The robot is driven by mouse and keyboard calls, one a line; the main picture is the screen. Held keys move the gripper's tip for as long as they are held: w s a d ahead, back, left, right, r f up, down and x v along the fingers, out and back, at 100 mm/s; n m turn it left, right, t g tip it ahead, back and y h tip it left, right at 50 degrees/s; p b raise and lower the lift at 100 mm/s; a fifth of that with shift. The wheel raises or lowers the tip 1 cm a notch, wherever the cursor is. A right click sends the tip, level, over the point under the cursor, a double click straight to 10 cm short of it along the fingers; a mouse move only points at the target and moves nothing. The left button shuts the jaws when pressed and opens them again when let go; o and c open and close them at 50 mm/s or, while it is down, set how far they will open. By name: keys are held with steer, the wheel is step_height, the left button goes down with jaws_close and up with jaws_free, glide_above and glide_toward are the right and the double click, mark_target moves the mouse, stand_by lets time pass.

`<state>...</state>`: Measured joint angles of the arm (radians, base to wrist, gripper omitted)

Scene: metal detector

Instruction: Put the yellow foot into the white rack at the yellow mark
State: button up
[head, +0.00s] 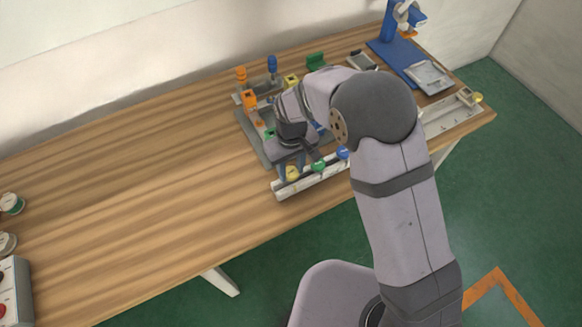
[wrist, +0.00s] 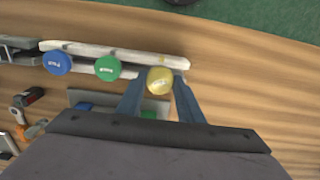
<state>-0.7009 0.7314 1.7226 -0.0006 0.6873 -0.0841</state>
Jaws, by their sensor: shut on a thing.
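The yellow foot (wrist: 159,80) is a round yellow cap between the two fingers of my gripper (wrist: 158,84), which is shut on it. In the head view the yellow foot (head: 292,173) is over the near-left end of the white rack (head: 290,191). The rack also shows in the wrist view (wrist: 90,47), with a green foot (wrist: 108,68) and a blue foot (wrist: 57,62) along it. The yellow foot lines up with them at the rack's end. I cannot tell whether it is seated or just above. A small yellow spot (wrist: 135,57) shows on the rack.
A grey tray (head: 251,142) with orange, blue and yellow parts (head: 249,98) lies behind my gripper. A blue stand (head: 395,55) and a grey device (head: 428,77) are at the far right.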

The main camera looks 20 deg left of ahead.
steer(key=shift+f, duration=0.25)
stand_by(0.4)
steer(key=shift+f+b, duration=0.35)
steer(key=shift+f, duration=0.45)
stand_by(0.6)
steer(key=o, duration=1.3)
steer(key=shift+c, duration=0.2)
steer(key=shift+r+p, duration=2.75)
steer(key=shift+r, duration=1.05)
